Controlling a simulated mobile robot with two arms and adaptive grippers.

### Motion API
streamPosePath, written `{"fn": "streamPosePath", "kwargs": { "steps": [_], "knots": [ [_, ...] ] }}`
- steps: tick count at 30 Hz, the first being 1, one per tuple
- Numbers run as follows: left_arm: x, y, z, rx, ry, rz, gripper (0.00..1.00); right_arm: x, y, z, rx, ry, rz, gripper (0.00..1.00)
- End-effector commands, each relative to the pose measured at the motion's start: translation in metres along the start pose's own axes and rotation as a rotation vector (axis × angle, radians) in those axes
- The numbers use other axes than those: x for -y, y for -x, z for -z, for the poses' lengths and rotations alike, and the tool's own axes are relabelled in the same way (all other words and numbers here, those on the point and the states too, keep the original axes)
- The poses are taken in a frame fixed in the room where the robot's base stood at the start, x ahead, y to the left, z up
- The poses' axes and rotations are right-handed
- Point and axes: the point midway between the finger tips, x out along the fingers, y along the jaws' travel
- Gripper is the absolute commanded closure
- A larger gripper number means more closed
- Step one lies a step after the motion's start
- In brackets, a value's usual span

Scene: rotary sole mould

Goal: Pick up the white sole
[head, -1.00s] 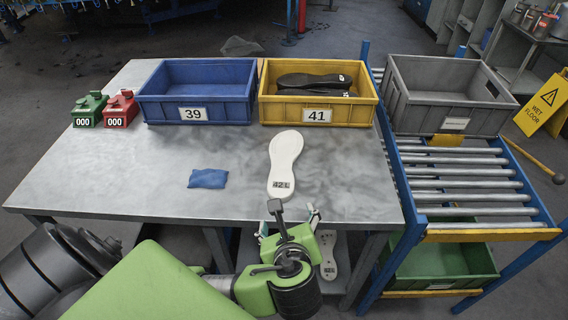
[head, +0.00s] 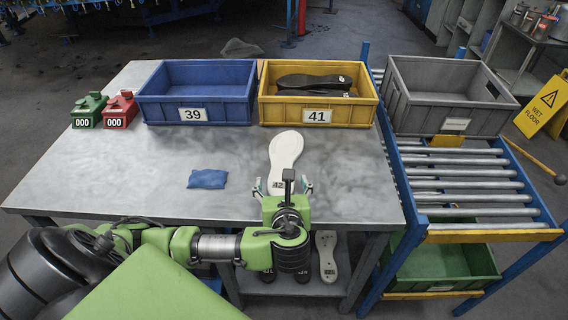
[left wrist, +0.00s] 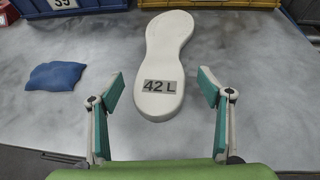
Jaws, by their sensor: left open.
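The white sole (head: 284,150) lies flat on the metal table, with its narrow heel end towards me. In the left wrist view the white sole (left wrist: 165,52) shows a grey label reading 42 L near the heel. My left gripper (head: 284,188) is at the heel end, its fingers spread to either side. In the left wrist view the left gripper (left wrist: 164,90) is open and empty, with a gap between each finger and the sole. In the head view my gripper partly hides the heel and label. My right gripper is not in view.
A blue cloth (head: 208,179) lies left of the sole. Behind stand a blue bin (head: 195,115) marked 39 and a yellow bin (head: 318,116) marked 41 holding dark soles. Green (head: 89,110) and red (head: 120,110) counters sit at left. A grey bin (head: 455,100) stands on the roller rack.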

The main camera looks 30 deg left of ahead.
Motion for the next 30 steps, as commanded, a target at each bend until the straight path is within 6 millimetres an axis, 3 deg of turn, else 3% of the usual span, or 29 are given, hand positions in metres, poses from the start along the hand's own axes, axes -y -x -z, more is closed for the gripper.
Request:
{"fn": "streamPosePath", "kwargs": {
  "steps": [6, 15, 17, 21, 30],
  "knots": [
    [-0.002, -0.032, 0.002, 0.002, -0.001, -0.002, 0.29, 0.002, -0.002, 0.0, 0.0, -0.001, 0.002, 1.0],
    [-0.001, -0.038, 0.002, 0.0, 0.0, 0.0, 0.29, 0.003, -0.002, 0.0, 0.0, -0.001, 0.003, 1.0],
    [-0.001, -0.038, 0.002, 0.0, 0.0, 0.0, 0.42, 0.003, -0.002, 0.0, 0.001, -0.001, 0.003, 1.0],
    [-0.001, -0.038, 0.002, 0.0, 0.0, -0.001, 0.77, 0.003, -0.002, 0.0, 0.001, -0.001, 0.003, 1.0],
    [-0.002, -0.038, 0.001, 0.002, 0.0, -0.002, 0.77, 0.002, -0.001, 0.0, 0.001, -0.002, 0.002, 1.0]
  ]
}}
